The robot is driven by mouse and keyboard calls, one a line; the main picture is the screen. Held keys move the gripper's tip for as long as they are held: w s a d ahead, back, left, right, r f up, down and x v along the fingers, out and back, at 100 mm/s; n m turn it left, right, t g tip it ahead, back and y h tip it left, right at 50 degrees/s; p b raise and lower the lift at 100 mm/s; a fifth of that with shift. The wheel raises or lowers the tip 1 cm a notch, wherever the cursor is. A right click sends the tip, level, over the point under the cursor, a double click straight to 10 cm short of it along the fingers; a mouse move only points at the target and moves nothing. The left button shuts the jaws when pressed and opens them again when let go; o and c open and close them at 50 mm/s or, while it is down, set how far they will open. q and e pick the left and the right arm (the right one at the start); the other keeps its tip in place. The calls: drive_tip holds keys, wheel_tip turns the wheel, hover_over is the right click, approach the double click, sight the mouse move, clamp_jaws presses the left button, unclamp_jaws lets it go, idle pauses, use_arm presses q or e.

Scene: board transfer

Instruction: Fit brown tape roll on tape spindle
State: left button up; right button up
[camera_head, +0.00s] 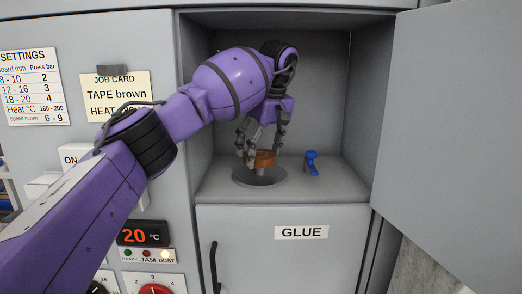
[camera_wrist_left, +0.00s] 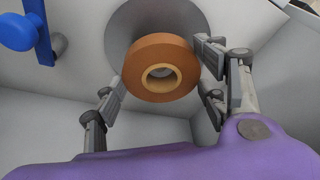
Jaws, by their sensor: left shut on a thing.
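The brown tape roll (camera_head: 264,158) is between the fingers of my left gripper (camera_head: 263,153), which is shut on it. The round grey disc of the tape spindle (camera_head: 262,181) lies right below the roll on the compartment floor. I cannot tell whether the roll touches the disc or hangs just above it. In the left wrist view, the roll (camera_wrist_left: 138,63) shows its pale core, with the disc (camera_wrist_left: 121,30) behind it. The fingers stand on either side of the roll. No spindle post shows. My right gripper is not in view.
A blue lever (camera_head: 311,161) stands on the compartment floor right of the disc. The compartment walls are close around my left wrist. The open grey door (camera_head: 455,120) is at the right. A job card (camera_head: 115,95) reads "TAPE brown". The GLUE cabinet (camera_head: 300,260) is below.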

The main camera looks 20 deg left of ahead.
use_arm(q)
drive_tip(key=shift+f, duration=0.6)
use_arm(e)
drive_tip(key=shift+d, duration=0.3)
use_arm(q)
drive_tip(key=o, duration=1.2)
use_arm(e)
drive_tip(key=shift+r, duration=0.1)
use_arm(q)
drive_tip(key=shift+r, duration=0.2)
drive_tip(key=b+v, duration=0.1)
drive_tip(key=v, duration=0.4)
drive_tip(key=shift+w+r, duration=0.15)
drive_tip(key=shift+r, duration=0.2)
drive_tip(key=s+d, duration=0.8)
drive_tip(key=d, duration=0.1)
drive_tip(key=shift+p, duration=0.35)
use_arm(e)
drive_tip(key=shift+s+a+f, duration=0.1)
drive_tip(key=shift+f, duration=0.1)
use_arm(q)
drive_tip(key=shift+d, duration=0.1)
